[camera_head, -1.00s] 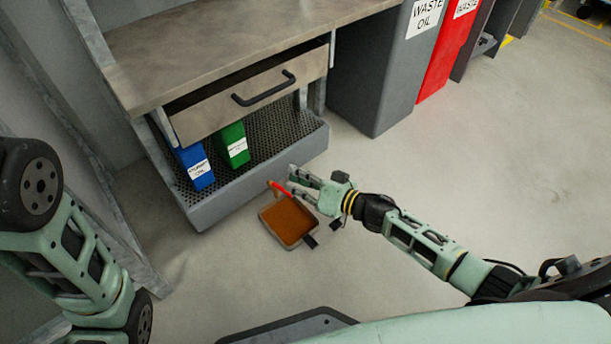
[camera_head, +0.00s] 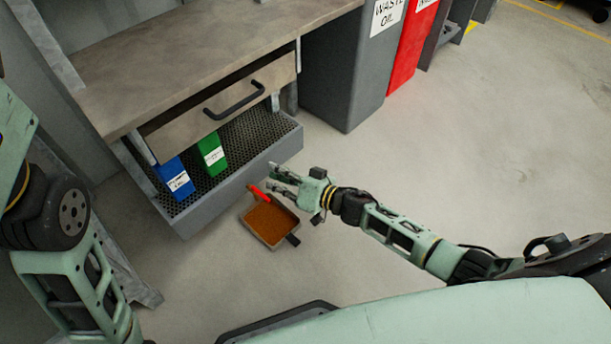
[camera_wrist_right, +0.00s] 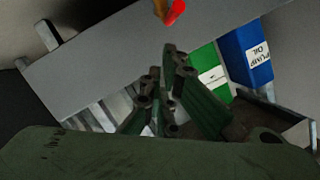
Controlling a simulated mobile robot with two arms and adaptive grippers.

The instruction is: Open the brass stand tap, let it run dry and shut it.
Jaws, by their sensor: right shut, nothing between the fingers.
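The brass stand tap (camera_head: 252,188) is a small brass-coloured piece with a red lever (camera_head: 262,195), low at the front of the stand's grey sump (camera_head: 235,180). In the right wrist view the red lever (camera_wrist_right: 175,12) and a bit of brass show at the top edge, beyond the fingertips. A square pan (camera_head: 271,222) with a brown floor or contents lies under the tap. My right gripper (camera_head: 272,177) is shut and empty, close beside the lever; I cannot tell whether it touches. It also shows in the right wrist view (camera_wrist_right: 160,75). My left gripper is out of view.
A blue container (camera_head: 174,178) and a green container (camera_head: 212,154) stand on the perforated shelf. Above are a drawer with a black handle (camera_head: 234,98) and the bench top (camera_head: 190,55). A grey waste oil bin (camera_head: 345,75) stands to the right. The floor at right is clear.

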